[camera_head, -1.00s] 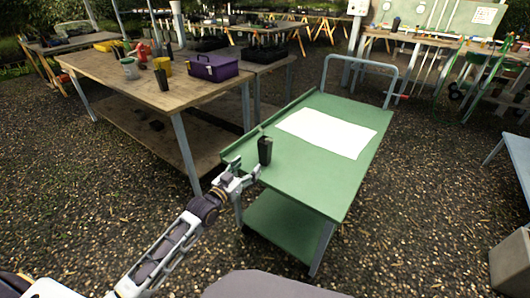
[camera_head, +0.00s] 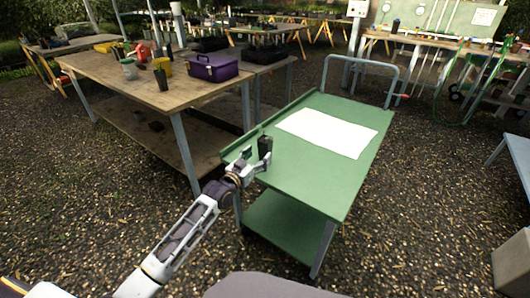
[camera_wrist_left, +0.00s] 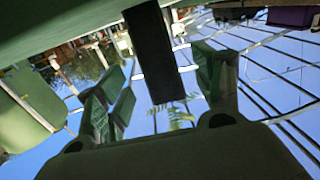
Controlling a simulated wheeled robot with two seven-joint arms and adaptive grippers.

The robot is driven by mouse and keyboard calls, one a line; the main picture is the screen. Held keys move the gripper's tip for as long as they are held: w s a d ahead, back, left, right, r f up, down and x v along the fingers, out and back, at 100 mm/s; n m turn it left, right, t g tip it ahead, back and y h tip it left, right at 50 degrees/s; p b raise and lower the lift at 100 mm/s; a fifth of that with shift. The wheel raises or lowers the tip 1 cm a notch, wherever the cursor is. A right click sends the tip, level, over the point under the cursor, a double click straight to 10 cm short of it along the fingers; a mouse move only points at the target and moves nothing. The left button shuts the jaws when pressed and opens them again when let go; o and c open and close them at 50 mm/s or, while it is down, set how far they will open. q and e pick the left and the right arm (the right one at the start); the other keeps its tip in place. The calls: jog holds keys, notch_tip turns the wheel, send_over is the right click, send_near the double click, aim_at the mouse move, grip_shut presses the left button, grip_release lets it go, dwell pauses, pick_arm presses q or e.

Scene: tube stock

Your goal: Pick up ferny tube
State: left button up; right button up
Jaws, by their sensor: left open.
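The ferny tube is a dark, narrow, upright pot (camera_head: 265,146) at the near left corner of the green trolley top. My left gripper (camera_head: 258,170) is at the near side of this tube, close to it, with its fingers open. The left wrist view looks inverted. There the dark tube (camera_wrist_left: 152,50) hangs between the two spread fingers (camera_wrist_left: 160,88), with a gap on each side. Green fern fronds (camera_wrist_left: 178,118) show at its end. My right gripper is out of view.
The green trolley (camera_head: 300,180) carries a flat white sheet (camera_head: 325,132) and has a raised left rim. A wooden table (camera_head: 140,88) behind left holds a purple box (camera_head: 213,67) and another dark tube (camera_head: 161,79). The trolley's right side is clear.

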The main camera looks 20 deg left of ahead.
aim_at(262, 152)
pick_arm(q)
jog(key=shift+w, duration=0.2)
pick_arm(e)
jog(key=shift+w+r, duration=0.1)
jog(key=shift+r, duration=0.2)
pick_arm(q)
jog(key=shift+w+d, duration=0.1)
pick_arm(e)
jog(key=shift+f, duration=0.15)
pick_arm(q)
jog(key=shift+w, duration=0.15)
jog(key=shift+w+d+b, duration=0.2)
jog(key=shift+w+b, duration=0.2)
jog(key=shift+w, duration=0.15)
jog(key=shift+b+x, duration=0.4)
jog(key=shift+x, duration=0.6)
jog(key=shift+w+d, duration=0.15)
jog(key=shift+w, duration=0.5)
jog(key=shift+r, duration=0.1)
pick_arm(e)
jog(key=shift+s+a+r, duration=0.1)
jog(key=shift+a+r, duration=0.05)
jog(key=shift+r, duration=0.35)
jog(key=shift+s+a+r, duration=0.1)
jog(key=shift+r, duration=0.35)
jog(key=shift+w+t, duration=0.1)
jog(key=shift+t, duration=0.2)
